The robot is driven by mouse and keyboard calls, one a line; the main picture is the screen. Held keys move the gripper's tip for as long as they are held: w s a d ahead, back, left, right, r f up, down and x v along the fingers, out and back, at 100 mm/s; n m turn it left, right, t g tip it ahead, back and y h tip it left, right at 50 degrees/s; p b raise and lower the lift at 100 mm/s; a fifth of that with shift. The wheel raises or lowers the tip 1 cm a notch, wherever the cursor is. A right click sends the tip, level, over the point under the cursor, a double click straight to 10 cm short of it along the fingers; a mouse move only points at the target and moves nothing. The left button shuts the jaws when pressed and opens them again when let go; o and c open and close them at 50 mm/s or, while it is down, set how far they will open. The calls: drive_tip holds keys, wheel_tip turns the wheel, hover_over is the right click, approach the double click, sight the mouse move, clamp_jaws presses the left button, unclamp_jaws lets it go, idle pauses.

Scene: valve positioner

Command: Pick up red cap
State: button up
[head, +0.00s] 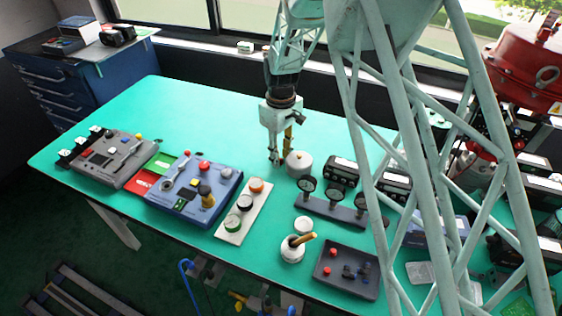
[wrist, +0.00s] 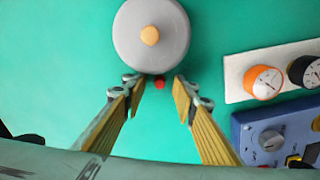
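A small red cap (wrist: 160,83) shows in the wrist view, lying at the edge of a round grey-white canister (wrist: 152,38) with a tan knob on top. I cannot tell whether the cap touches the canister. My gripper (wrist: 158,90) is open, with one finger on each side of the cap and nothing held. In the head view my gripper (head: 281,156) points down over the green table, just left of the canister (head: 299,164). I cannot make out the cap there; the gripper may hide it.
A white plate with dials (head: 245,211) and a blue control box (head: 195,188) stand to the left. A gauge stand (head: 332,210) is to the right. A dark tray (head: 347,271) with red and dark small parts is in front. Bare table (head: 225,120) lies behind and left.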

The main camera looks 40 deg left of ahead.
sight(281, 159)
drive_tip(key=c, duration=0.7)
drive_tip(key=shift+r, duration=0.1)
wheel_tip(281, 159, up, 10)
drive_tip(key=p, duration=0.2)
idle(0.5)
idle(0.6)
